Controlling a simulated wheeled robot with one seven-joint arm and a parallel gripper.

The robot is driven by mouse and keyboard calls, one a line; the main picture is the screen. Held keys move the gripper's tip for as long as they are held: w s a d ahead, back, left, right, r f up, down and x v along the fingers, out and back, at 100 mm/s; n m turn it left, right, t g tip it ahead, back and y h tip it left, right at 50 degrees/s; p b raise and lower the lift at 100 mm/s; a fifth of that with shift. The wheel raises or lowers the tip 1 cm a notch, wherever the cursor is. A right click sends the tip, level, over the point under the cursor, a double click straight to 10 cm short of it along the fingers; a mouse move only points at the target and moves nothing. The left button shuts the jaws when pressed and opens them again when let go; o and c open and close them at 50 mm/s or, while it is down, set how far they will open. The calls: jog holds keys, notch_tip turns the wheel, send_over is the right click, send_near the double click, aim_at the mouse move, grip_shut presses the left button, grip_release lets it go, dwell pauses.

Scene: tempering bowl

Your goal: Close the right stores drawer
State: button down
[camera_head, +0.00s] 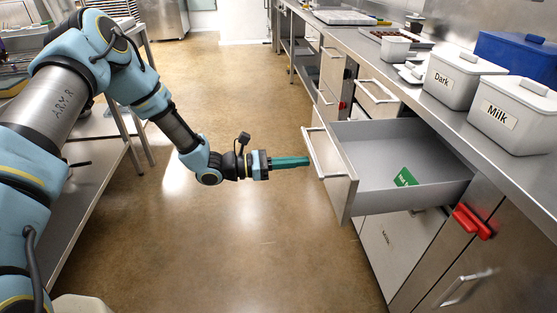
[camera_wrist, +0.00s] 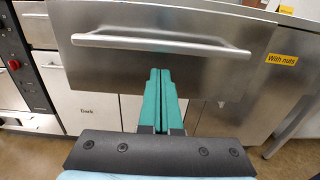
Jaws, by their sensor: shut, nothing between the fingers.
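An open drawer (camera_head: 400,150) sticks far out of the steel counter on the right in the head view. A green card (camera_head: 405,178) lies inside it. Its steel front with a bar handle (camera_head: 316,155) faces my arm. My gripper (camera_head: 306,161) is shut, its green fingers pointing at the drawer front, close to the handle. In the wrist view the drawer front (camera_wrist: 200,75) fills the upper middle, with its handle (camera_wrist: 160,43) running across above the fingertips (camera_wrist: 160,72). I cannot tell whether the fingertips touch the front. Nothing is held.
Another drawer (camera_head: 377,98) farther along also sits partly out. Lidded bins marked Dark (camera_head: 455,80) and Milk (camera_head: 510,115) stand on the counter. A red latch (camera_head: 472,221) sticks out below the open drawer. The floor (camera_head: 250,240) around my gripper is clear.

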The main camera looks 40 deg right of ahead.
aim_at(325, 160)
jog(key=shift+p+x, duration=0.35)
jog(key=shift+x, duration=1.65)
jog(key=shift+d, duration=0.15)
jog(key=b+x, duration=0.5)
jog(key=x, duration=0.9)
jog(key=b+x, duration=0.4)
jog(key=x, duration=1)
jog(key=shift+d+f+b, duration=0.1)
jog(key=shift+f+b, duration=0.1)
jog(key=shift+b, duration=0.15)
jog(key=shift+s+d+r, duration=0.15)
jog(key=shift+s+d, duration=0.25)
jog(key=shift+d, duration=0.1)
jog(key=shift+r, duration=0.15)
jog(key=shift+s+d+r, duration=0.1)
jog(key=shift+s+r, duration=0.05)
